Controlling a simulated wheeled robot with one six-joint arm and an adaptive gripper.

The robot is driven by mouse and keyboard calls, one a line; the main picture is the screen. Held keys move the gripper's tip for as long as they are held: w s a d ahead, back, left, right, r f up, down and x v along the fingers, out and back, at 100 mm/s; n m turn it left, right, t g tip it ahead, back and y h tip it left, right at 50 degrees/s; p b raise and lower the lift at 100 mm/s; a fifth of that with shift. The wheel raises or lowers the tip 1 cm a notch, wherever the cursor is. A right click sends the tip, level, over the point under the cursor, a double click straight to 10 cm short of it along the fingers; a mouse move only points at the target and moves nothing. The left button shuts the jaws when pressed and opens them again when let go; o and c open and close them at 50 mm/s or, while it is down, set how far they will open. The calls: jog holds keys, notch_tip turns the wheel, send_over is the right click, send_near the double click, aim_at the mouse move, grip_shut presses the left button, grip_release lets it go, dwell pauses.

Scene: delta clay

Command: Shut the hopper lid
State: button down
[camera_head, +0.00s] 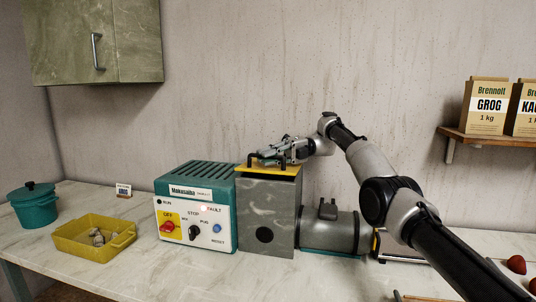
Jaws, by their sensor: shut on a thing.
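The hopper (267,215) is a grey, worn box on the counter with a round black hole in its front. Its yellow lid (268,170) lies roughly flat across the top; I cannot tell whether it sits fully down. A black handle (251,159) stands on the lid. My gripper (267,157) reaches in from the right just above the lid and is shut on the handle. The fingers partly hide the handle and the lid's back edge.
A teal and white control box (195,208) stands against the hopper's left side. A grey cylinder (330,232) lies at its right. A yellow tray (92,240) with lumps and a teal pot (33,205) are at left. A shelf (490,135) with bags is at right.

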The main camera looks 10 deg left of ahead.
dwell(0.4)
jog(key=c, duration=1.5)
grip_release()
